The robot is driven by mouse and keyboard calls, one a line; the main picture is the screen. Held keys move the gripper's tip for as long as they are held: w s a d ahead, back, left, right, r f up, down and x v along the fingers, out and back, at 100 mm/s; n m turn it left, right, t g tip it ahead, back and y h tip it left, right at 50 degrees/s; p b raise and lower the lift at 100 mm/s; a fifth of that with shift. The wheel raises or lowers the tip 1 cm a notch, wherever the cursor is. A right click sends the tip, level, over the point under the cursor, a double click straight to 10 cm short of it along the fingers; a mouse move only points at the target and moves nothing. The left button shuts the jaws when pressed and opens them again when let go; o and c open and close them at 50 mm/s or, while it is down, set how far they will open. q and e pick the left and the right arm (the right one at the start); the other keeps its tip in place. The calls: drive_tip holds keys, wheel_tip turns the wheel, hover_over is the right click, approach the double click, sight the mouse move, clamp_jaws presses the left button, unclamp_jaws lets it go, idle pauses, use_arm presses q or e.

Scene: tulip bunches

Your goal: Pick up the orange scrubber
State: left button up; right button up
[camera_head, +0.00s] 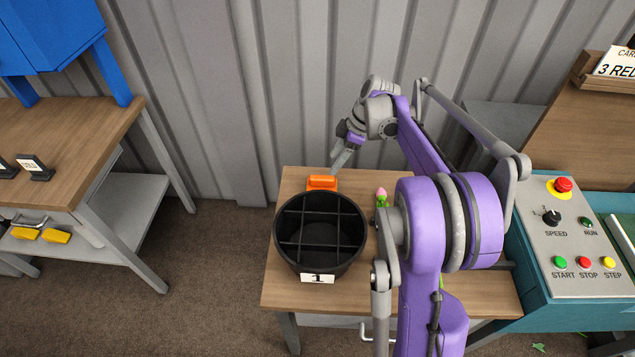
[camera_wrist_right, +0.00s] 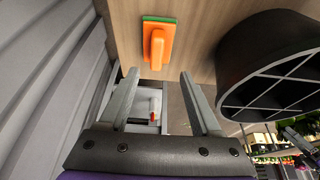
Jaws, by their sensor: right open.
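The orange scrubber (camera_head: 322,183) lies on the small wooden table, just behind the black bucket. In the right wrist view the scrubber (camera_wrist_right: 157,45) shows its orange handle and a green edge. My right gripper (camera_head: 337,170) is close to the scrubber in the head view, at its back right. In the wrist view the right gripper (camera_wrist_right: 158,85) is open, with its two fingers apart and nothing between them; the scrubber lies beyond the fingertips. My left gripper is not in view.
The black divided bucket (camera_head: 278,238) with a "1" label stands right beside the scrubber. A pink tulip bunch (camera_head: 381,196) is to its right. A corrugated wall (camera_head: 235,100) rises behind the table (camera_head: 285,290). A control panel (camera_head: 570,270) is at the right.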

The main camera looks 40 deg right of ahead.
sight(322, 177)
drive_tip(key=x, duration=0.3)
drive_tip(key=shift+a+f, duration=0.15)
drive_tip(key=shift+f, duration=0.25)
drive_tip(key=shift+w+d+x, duration=0.1)
drive_tip(key=shift+w+x, duration=0.05)
drive_tip(key=shift+x, duration=1.3)
drive_tip(key=shift+w+d+x, duration=0.1)
drive_tip(key=shift+w+x, duration=0.05)
drive_tip(key=shift+x, duration=1.35)
drive_tip(key=shift+r, duration=0.1)
clamp_jaws()
